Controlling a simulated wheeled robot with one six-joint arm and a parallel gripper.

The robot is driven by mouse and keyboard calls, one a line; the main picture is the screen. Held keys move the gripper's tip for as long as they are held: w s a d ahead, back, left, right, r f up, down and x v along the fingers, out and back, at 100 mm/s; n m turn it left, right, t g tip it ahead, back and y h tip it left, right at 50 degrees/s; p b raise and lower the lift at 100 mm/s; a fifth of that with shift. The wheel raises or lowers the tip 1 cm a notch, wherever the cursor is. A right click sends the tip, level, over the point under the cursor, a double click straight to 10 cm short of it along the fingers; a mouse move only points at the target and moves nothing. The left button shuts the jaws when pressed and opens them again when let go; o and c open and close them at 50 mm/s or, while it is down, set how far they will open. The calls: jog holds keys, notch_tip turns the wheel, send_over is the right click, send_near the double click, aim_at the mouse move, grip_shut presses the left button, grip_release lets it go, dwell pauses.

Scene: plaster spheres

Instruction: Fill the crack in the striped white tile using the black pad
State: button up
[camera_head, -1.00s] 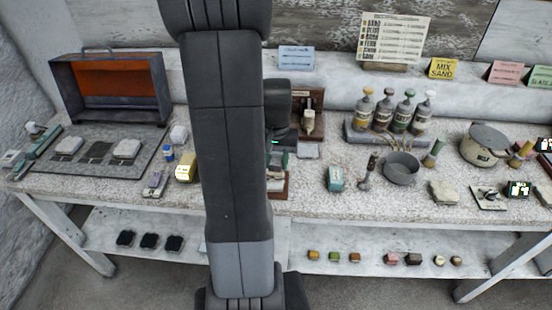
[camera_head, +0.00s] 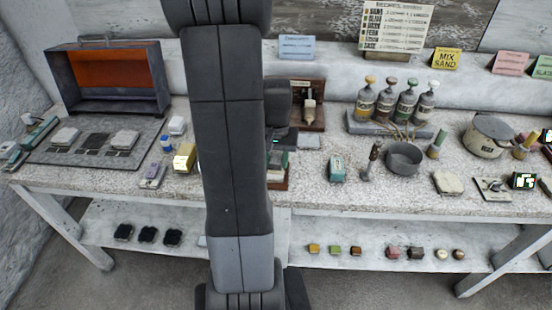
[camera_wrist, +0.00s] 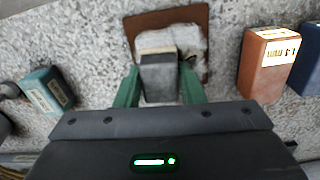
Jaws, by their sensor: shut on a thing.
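In the wrist view my gripper (camera_wrist: 160,84) has its green fingers closed on a dark grey block (camera_wrist: 159,78) with a pale band at its far end. I cannot tell whether this block is the black pad. A white tile (camera_wrist: 190,42) lies on a brown board (camera_wrist: 202,18), beyond and partly under the block. Its stripes and crack cannot be made out, and I cannot tell whether the block touches it. In the head view my arm hides most of the gripper and tile; the board's edge (camera_head: 279,184) shows. Black pads (camera_head: 148,235) lie on the lower shelf at left.
A blue-green box (camera_head: 337,168) stands right of the board, with a grey bowl (camera_head: 404,158) further right. A red-brown box (camera_wrist: 268,62) stands close to the right in the wrist view. Bottles (camera_head: 407,102) stand at the back.

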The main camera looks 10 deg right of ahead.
jog(key=shift+f, duration=0.25)
jog(key=shift+w+d+r, duration=0.15)
jog(key=shift+w, duration=0.2)
jog(key=shift+w+d, duration=0.15)
jog(key=shift+w, duration=0.2)
jog(key=shift+s+a+f, duration=0.1)
jog(key=shift+s+a, duration=0.2)
jog(key=shift+s, duration=0.4)
jog(key=shift+s+a+f, duration=0.1)
jog(key=shift+s+a, duration=0.15)
jog(key=shift+s, duration=0.45)
jog(key=shift+w+d+r, duration=0.1)
jog(key=shift+w+d, duration=0.2)
jog(key=shift+w, duration=0.45)
jog(key=shift+w+d, duration=0.25)
jog(key=shift+w, duration=0.45)
jog(key=shift+s, duration=0.1)
